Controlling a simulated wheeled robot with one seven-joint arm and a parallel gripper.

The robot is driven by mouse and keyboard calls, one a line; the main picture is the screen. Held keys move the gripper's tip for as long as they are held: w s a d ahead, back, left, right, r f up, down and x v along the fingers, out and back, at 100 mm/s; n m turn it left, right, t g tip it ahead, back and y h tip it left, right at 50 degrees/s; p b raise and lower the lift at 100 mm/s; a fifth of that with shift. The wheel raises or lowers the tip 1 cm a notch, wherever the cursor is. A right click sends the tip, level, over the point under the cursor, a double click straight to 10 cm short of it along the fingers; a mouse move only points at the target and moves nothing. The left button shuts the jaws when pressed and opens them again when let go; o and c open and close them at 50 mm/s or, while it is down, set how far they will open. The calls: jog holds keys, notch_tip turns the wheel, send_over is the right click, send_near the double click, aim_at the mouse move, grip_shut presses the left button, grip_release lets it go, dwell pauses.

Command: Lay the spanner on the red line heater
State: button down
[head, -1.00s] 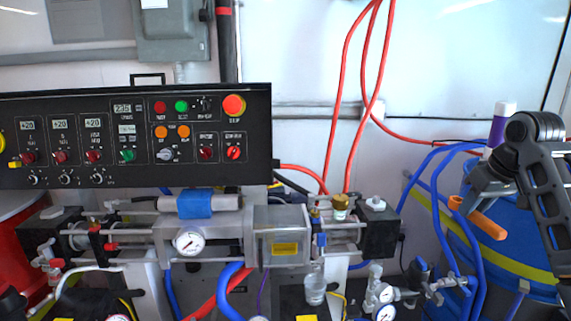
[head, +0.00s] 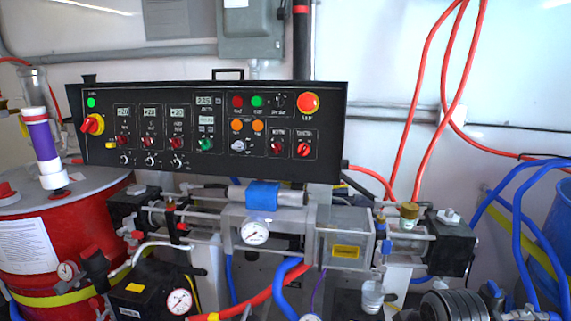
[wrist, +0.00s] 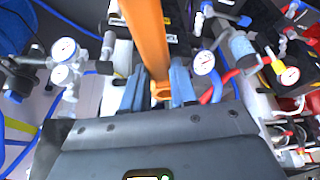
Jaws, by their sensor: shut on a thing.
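In the wrist view an orange spanner (wrist: 148,40) is held between the fingers of my gripper (wrist: 157,92). Its near end sits between the blue-grey fingers and its shaft runs away, past the picture's top edge. Neither the spanner nor the fingers can be made out in the head view. A black box with a yellow label (head: 150,290), probably the red line heater, stands at lower left in the head view, beside the red drum. The same box appears to show at right in the wrist view (wrist: 287,58), to the right of the spanner and apart from it.
A pressure gauge (head: 180,302) sits in front of the black box, with hoses and valves around it. The red drum (head: 62,250) stands left. A black control panel (head: 210,130) rises behind the pump unit (head: 345,243). Blue hoses (head: 520,225) hang at right.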

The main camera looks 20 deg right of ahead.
jog(key=w+a+f+n, duration=0.1)
jog(key=w+a+f, duration=0.2)
jog(key=a+f, duration=0.6)
jog(key=a, duration=0.4)
jog(key=shift+w+a+n+y, duration=0.15)
jog(key=shift+a+n+y, duration=0.15)
jog(key=shift+n, duration=0.1)
